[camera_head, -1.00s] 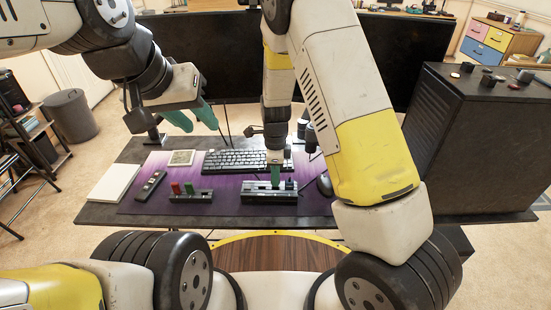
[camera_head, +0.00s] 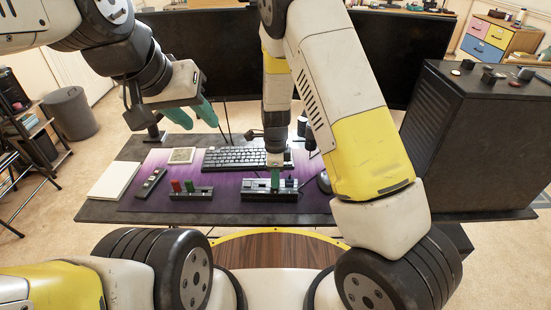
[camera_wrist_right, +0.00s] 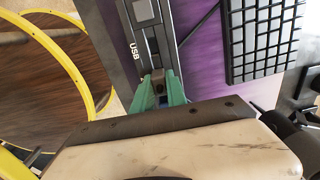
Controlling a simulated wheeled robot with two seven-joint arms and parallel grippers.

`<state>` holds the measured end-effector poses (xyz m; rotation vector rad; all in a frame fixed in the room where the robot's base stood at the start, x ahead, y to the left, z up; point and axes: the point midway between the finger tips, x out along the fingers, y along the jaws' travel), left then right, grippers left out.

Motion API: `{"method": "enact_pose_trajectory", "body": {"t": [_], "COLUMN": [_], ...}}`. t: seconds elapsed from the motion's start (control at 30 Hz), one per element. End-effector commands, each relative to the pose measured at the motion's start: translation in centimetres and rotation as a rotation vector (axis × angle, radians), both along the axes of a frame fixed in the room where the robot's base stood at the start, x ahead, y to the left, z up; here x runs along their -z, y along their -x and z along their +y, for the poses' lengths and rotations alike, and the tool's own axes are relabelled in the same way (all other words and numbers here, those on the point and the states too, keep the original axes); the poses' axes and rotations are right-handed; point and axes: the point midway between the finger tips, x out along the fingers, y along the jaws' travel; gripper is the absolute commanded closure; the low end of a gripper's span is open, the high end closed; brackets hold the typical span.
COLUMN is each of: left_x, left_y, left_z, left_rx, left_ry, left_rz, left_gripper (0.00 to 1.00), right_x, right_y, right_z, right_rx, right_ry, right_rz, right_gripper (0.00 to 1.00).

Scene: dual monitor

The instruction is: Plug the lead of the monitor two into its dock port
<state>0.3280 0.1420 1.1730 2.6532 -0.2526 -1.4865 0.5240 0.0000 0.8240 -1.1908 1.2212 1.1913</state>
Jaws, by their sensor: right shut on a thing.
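The dock (camera_head: 256,195) is a long dark bar on the purple desk mat, below the keyboard. It also shows in the right wrist view (camera_wrist_right: 141,12), with "USB" lettered on it. My right gripper (camera_head: 275,180) is at the dock's top, pointing down. In the right wrist view its green fingers (camera_wrist_right: 160,92) are shut on a small dark plug, mostly hidden between them, close against the dock. I cannot tell how deep the plug sits. My left gripper (camera_head: 194,115) is open and empty, above the desk at the left. Two dark monitors (camera_head: 215,50) stand at the back.
A small bar with red and green pieces (camera_head: 190,193) lies left of the dock, beside a remote (camera_head: 151,183). The keyboard (camera_head: 235,159) lies behind. A white pad (camera_head: 114,180) is at the left. A large black case (camera_head: 475,140) fills the right side.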

Motion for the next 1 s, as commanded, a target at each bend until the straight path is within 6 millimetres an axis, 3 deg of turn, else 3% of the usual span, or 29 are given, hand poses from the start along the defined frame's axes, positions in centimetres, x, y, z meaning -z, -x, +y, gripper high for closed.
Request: {"method": "enact_pose_trajectory", "body": {"t": [0.2,0.23,0.33,0.67,1.0], "left_x": [0.0,0.0,0.0,0.0,0.0], "left_y": [0.0,0.0,0.0,0.0,0.0], "left_z": [0.0,0.0,0.0,0.0,0.0], "left_rx": [0.0,0.0,0.0,0.0,0.0], "left_ry": [0.0,0.0,0.0,0.0,0.0], "left_rz": [0.0,0.0,0.0,0.0,0.0], "left_gripper": [0.64,0.64,0.64,0.64,0.64], "right_x": [0.6,0.5,0.5,0.3,-4.7], "right_y": [0.0,0.0,0.0,0.0,-0.1], "right_z": [0.0,0.0,0.0,0.0,0.1], "right_rx": [0.001,0.001,0.001,0.0,-0.001], "right_ry": [0.0,0.0,0.0,0.0,-0.002], "right_rz": [0.0,0.0,0.0,-0.001,-0.004], "right_gripper": [1.0,0.77,0.57,0.57,0.57]}}
